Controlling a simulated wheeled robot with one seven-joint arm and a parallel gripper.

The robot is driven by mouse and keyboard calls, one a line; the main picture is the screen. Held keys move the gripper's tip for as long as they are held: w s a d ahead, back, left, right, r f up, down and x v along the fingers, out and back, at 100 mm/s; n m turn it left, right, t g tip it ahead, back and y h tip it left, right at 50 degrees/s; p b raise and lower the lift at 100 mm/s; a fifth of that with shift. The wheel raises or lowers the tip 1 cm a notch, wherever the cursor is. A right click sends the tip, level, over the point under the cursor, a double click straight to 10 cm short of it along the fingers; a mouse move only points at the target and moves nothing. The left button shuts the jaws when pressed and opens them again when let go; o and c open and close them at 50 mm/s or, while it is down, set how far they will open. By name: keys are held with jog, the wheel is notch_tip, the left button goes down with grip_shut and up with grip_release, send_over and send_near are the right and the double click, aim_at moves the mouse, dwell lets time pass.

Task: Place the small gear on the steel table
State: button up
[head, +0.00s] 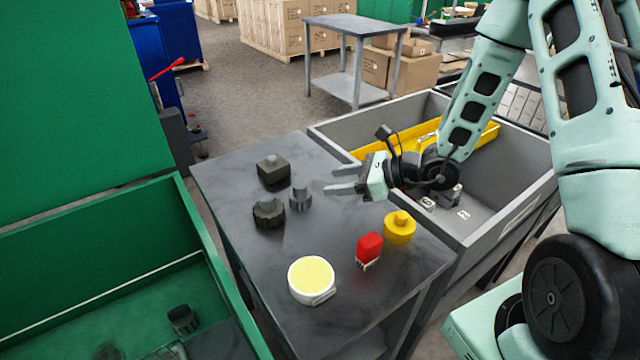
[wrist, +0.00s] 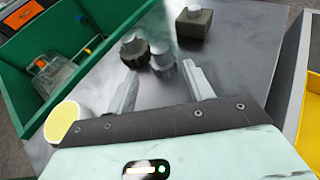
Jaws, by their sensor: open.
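The small gear (head: 300,199), a grey piece with a narrower upright top, stands on the steel table (head: 345,220). It also shows in the wrist view (wrist: 162,62), ahead of and between my fingertips. My gripper (head: 331,180) is open and empty, reaching in from the right. Its fingers point toward the small gear and are apart from it, as far as I can tell. A larger dark gear (head: 268,212) with a knob stands just left of the small gear, close beside it.
A dark square block with a knob (head: 273,170) stands behind the gears. A yellow-topped round piece (head: 312,280), a red piece (head: 369,249) and a yellow knobbed piece (head: 400,228) stand nearer the front. A green bin (head: 200,240) is left, a grey bin (head: 500,215) right.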

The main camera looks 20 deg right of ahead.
jog(key=s+a+r+n+g+y, duration=0.1)
jog(key=s+a+r+n+g, duration=0.2)
jog(key=s+a+n+g, duration=0.3)
jog(key=s+a+r+n+g, duration=0.3)
jog(key=s+a+n, duration=0.4)
jog(key=s, duration=0.1)
jog(key=s+r+n+h, duration=0.4)
jog(key=s+n+h, duration=0.6)
jog(key=n, duration=1)
jog(key=s, duration=0.2)
jog(key=shift+s+d+r+n+h, duration=0.15)
jog(key=shift+s+r+n+h, duration=0.05)
jog(key=shift+s+n+h, duration=0.15)
notch_tip(320, 180, up, 2)
jog(key=shift+r+p, duration=0.2)
jog(key=shift+p, duration=1)
